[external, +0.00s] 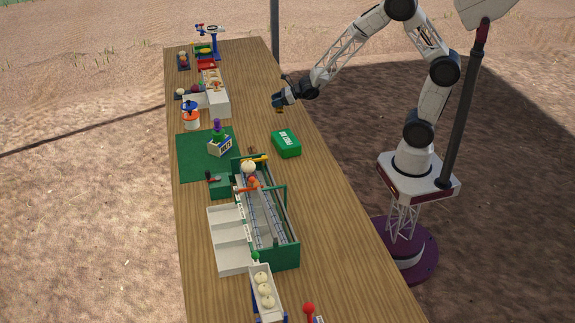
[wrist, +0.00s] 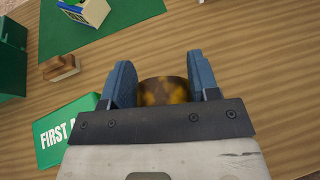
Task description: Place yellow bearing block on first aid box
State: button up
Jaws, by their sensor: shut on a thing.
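My gripper (external: 279,102) is above the table's right side, beyond the first aid box in the external view. In the wrist view its two blue fingers (wrist: 163,85) are closed on the yellow bearing block (wrist: 163,91), a rounded piece mottled yellow and dark brown. Its lower part is hidden behind the gripper body. In the external view only a small bit of it (external: 280,110) shows under the fingers. The green first aid box (external: 286,143) lies on the table with white lettering. It also shows at the lower left of the wrist view (wrist: 62,130), partly hidden by the gripper. Its top looks bare.
A small brown-and-white block (wrist: 60,67) stands near the box. A green mat (external: 195,160) with a labelled box (external: 220,147) lies left of it. The green-framed elevator (external: 265,215) stands nearer the camera. Bare wood (external: 262,110) surrounds the area under my gripper.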

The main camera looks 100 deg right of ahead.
jog(key=s+a+n+y, duration=0.2)
jog(key=s+a, duration=0.2)
jog(key=a, duration=0.4)
jog(key=s+a+r+n+y, duration=0.1)
jog(key=s+a+n+y, duration=0.1)
jog(key=s+a, duration=0.3)
jog(key=s+a+n+y, duration=0.3)
jog(key=s+a+y, duration=0.1)
jog(key=a, duration=0.7)
jog(key=shift+s+a+r, duration=0.15)
jog(key=shift+s+a, duration=0.15)
jog(key=shift+a, duration=0.1)
jog(key=shift+w, duration=0.15)
send_over(283, 139)
jog(key=shift+a+f, duration=0.15)
jog(key=shift+f, duration=0.6)
jog(key=shift+f, duration=1.75)
jog(key=shift+f, duration=0.1)
